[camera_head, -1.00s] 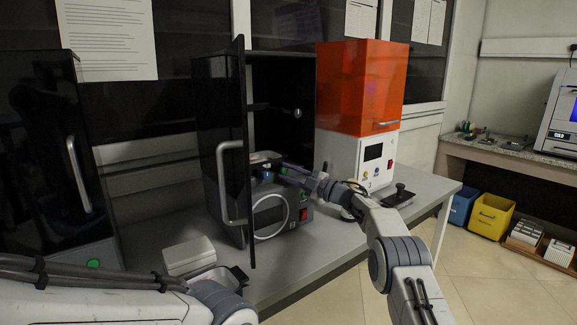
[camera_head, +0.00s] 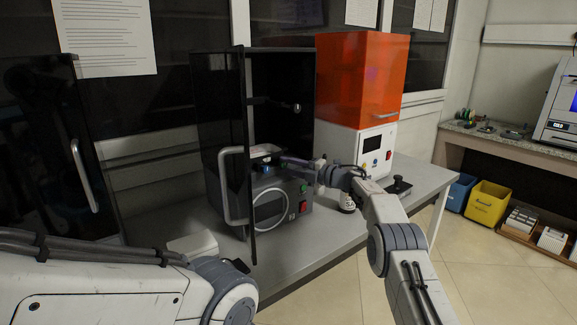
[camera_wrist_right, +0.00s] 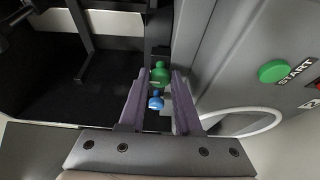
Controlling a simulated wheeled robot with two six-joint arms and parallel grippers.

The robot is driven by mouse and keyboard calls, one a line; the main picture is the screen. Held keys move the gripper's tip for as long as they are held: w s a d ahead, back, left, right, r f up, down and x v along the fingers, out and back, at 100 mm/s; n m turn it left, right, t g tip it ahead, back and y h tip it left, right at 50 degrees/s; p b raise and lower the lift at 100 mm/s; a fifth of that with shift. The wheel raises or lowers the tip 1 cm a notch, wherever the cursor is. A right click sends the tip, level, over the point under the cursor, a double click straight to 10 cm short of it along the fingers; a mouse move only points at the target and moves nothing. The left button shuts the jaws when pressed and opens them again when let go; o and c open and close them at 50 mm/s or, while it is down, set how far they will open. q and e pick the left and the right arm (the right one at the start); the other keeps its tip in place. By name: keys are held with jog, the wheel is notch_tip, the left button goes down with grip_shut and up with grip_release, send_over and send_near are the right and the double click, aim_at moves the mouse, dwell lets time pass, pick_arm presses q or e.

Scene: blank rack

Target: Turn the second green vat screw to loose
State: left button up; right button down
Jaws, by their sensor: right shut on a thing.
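The green vat screw (camera_wrist_right: 160,73) is a round green knob between the fingertips of my right gripper (camera_wrist_right: 160,76) in the right wrist view. The gripper is shut on it. A blue knob (camera_wrist_right: 156,101) shows between the same fingers, closer to the palm in the picture. In the head view my right gripper (camera_head: 277,162) reaches from the right over the top of the grey machine (camera_head: 292,188), just right of the open dark door. The screws cannot be made out there. My left arm crosses the lower left; its gripper does not show.
The dark door (camera_head: 249,120) with a pale handle (camera_head: 228,185) stands open just left of my right gripper. An orange-topped white printer (camera_head: 358,85) stands to the right. A green START button (camera_wrist_right: 273,71) is on the machine's face. The bench (camera_head: 310,240) is clear in front.

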jog(key=c, duration=0.6)
grip_release()
jog(key=shift+b+v, duration=0.45)
jog(key=shift+v, duration=0.35)
jog(key=b+v, duration=0.1)
jog(key=v, duration=0.8)
jog(key=shift+f, duration=0.1)
